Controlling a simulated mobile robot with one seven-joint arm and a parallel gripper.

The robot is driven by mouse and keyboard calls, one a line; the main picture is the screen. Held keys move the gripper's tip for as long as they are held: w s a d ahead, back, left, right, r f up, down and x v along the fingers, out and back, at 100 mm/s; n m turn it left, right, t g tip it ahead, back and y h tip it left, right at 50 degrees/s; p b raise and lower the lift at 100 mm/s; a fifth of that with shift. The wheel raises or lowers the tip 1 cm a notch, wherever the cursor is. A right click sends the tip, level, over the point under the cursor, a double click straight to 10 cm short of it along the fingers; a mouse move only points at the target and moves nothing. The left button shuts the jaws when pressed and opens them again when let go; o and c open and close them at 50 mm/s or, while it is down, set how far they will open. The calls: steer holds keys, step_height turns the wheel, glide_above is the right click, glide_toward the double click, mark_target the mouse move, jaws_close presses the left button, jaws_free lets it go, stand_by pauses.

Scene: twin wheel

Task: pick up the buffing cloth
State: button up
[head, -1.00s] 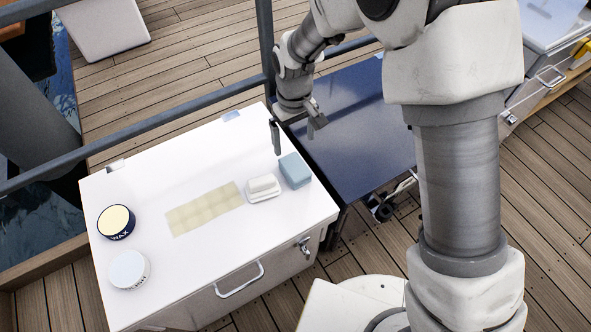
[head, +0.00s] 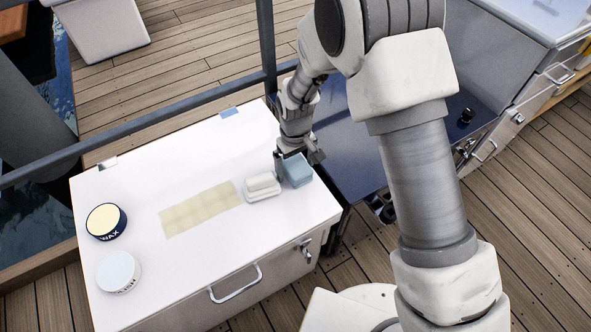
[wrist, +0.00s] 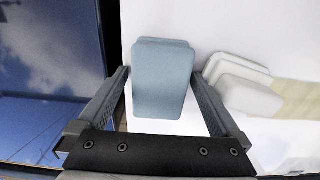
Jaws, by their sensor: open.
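A blue, soft-edged folded block (head: 297,173), which I take to be the buffing cloth, lies near the right edge of the white chest top (head: 150,160). In the wrist view the blue cloth (wrist: 162,80) sits between my two fingers. My gripper (head: 298,158) is low over it and open, with one finger on each side. In the wrist view my gripper (wrist: 160,76) shows a small gap to the cloth on both sides. The arm's end hides part of the cloth in the head view.
A white block on a white base (head: 262,187) stands close beside the cloth, near one finger. A flat pale-yellow strip (head: 200,208), a wax tin (head: 106,221) and a white round tin (head: 119,271) lie farther left. A rail (head: 130,147) runs behind the chest.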

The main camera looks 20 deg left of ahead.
mark_target(296, 164)
steer(key=c, duration=1.3)
steer(key=shift+r, duration=0.2)
step_height(296, 164, up, 5)
steer(key=shift+f+p, duration=0.2)
steer(key=shift+p, duration=0.95)
steer(key=s+d+r+p, duration=0.1)
steer(key=d+r, duration=0.1)
steer(key=d, duration=0.1)
steer(key=s+d+r+p, duration=0.1)
steer(key=d+r, duration=0.1)
steer(key=d, duration=0.2)
steer(key=s+d+r, duration=0.1)
steer(key=d+r, duration=0.1)
steer(key=d, duration=0.2)
steer(key=shift+s+d+p, duration=0.1)
steer(key=shift+s+p, duration=0.1)
steer(key=shift+p, duration=0.2)
